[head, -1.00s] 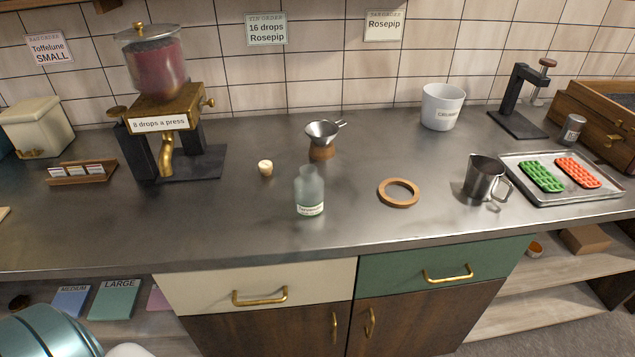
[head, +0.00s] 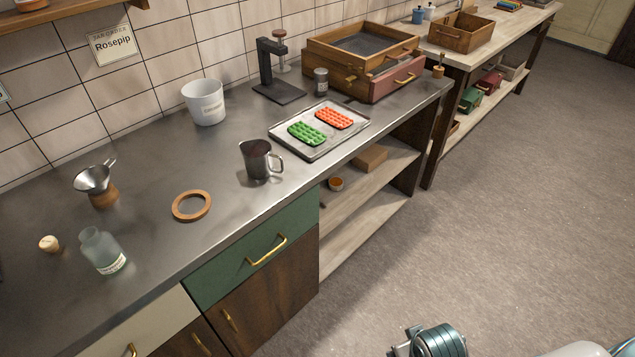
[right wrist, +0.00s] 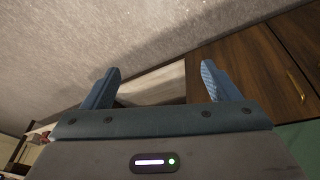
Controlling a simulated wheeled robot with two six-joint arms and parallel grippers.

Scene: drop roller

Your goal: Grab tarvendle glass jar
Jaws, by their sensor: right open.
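A clear, pale green glass jar (head: 104,254) with a white label stands upright and open on the steel counter, at the lower left of the head view. Its label is too small to read surely. A cork stopper (head: 50,243) lies on the counter to its left. My right gripper (right wrist: 160,82) is open and empty in the right wrist view, with floor and the cabinet fronts beyond its fingers. The jar is not in that view. A teal part of my arm shows at the bottom of the head view, well away from the jar. My left gripper is not in view.
Near the jar are a funnel on a wooden stand (head: 97,183) and a wooden ring (head: 192,205). A metal jug (head: 258,160), a white bucket (head: 205,102), a tray (head: 287,148) with green and orange molds and a press (head: 278,88) stand farther right. Floor is clear right.

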